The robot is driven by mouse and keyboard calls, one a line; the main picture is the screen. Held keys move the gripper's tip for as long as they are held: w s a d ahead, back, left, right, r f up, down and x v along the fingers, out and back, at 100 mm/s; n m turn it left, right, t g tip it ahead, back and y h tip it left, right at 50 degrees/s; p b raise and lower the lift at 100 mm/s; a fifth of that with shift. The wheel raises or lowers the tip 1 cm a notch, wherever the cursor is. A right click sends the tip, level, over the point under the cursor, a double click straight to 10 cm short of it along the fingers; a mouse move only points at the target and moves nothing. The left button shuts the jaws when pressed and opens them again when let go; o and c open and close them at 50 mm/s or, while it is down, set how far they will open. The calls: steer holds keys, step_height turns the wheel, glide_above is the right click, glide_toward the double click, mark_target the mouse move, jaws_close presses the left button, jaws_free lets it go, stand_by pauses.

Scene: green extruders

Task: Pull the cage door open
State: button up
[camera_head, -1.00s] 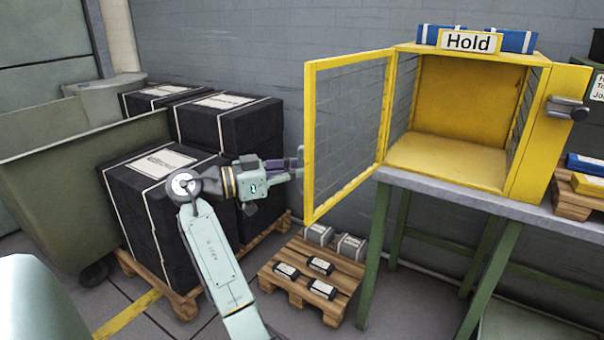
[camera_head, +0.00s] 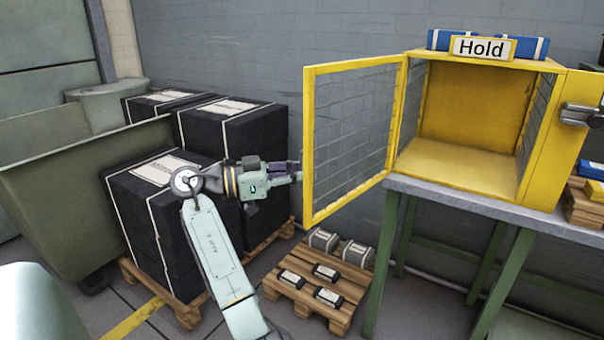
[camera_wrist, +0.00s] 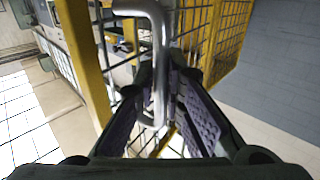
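The yellow cage (camera_head: 567,130) stands on a grey-topped bench, its front open and its inside empty. Its yellow-framed wire mesh door (camera_head: 308,150) is swung wide out to the left, hinged at the cage's left front edge. My gripper (camera_head: 298,172) is at the door's free edge, left of the frame. In the wrist view, a bent grey metal handle (camera_wrist: 158,45) runs down between the purple-padded fingers of my gripper (camera_wrist: 160,85), which are closed around it. The yellow door frame (camera_wrist: 85,60) and mesh lie just beyond. The fingertips are small in the head view.
A "Hold" sign (camera_head: 482,48) and blue boxes sit on the cage. A latch (camera_head: 582,116) is on its right side. A low pallet (camera_head: 335,314) with small packages lies below the door. Black wrapped crates (camera_head: 160,225) and a green bin (camera_head: 60,200) stand left, close behind my arm.

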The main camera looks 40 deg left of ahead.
steer(key=o, duration=0.4)
steer(key=shift+s, duration=0.1)
steer(key=v, duration=1.1)
steer(key=shift+s+a, duration=0.3)
